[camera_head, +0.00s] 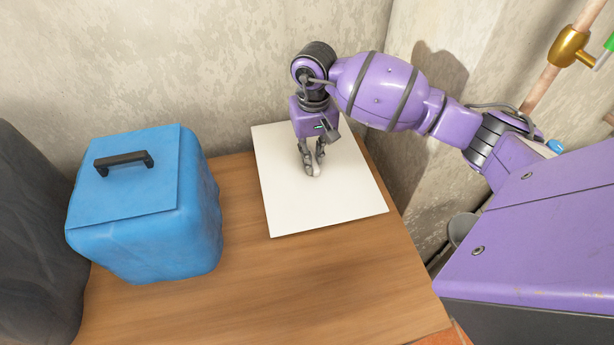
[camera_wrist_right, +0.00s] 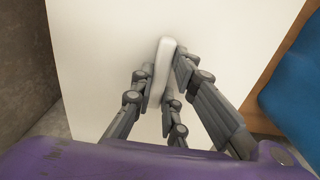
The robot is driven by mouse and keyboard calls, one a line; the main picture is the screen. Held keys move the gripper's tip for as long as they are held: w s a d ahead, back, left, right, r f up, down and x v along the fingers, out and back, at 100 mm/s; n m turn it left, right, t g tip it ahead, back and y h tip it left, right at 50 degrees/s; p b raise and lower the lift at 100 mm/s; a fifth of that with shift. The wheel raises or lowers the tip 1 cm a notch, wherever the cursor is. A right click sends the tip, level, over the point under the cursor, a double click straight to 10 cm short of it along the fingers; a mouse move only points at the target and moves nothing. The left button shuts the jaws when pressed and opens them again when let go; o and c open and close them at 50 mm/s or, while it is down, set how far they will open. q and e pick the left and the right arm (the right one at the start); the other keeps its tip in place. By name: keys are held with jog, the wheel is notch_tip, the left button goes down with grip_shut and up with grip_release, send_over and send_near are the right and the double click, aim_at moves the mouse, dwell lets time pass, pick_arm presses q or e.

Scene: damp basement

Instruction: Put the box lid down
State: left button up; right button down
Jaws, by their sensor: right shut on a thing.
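A flat white lid (camera_head: 335,205) with a small white handle shows over the right part of the wooden table. My right gripper (camera_head: 314,171) points down at its middle and is shut on the handle (camera_wrist_right: 162,72), which shows between the fingers in the right wrist view. In the head view, the lid overlaps the table's back edge and part of the wall, so it looks raised. How large any gap beneath it is, I cannot tell. My left gripper is not in view.
A blue box (camera_head: 165,240) with a flat blue top and black handle (camera_head: 123,161) stands left on the table (camera_head: 300,300). Table surface is bare between box and lid and in front. Walls stand behind and right. A pipe with a brass valve (camera_head: 570,46) is at upper right.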

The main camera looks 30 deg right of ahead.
jog(key=f, duration=0.3)
jog(key=shift+s+f, duration=0.2)
jog(key=shift+f, duration=2.3)
jog(key=c, duration=2.2)
grip_release()
jog(key=shift+f, duration=0.2)
jog(key=o, duration=0.5)
jog(key=shift+r, duration=0.1)
jog(key=shift+w+r+p, duration=0.15)
jog(key=shift+r+p, duration=0.15)
jog(key=shift+r, duration=0.35)
notch_tip(320, 180, up, 11)
jog(key=shift+r, duration=0.1)
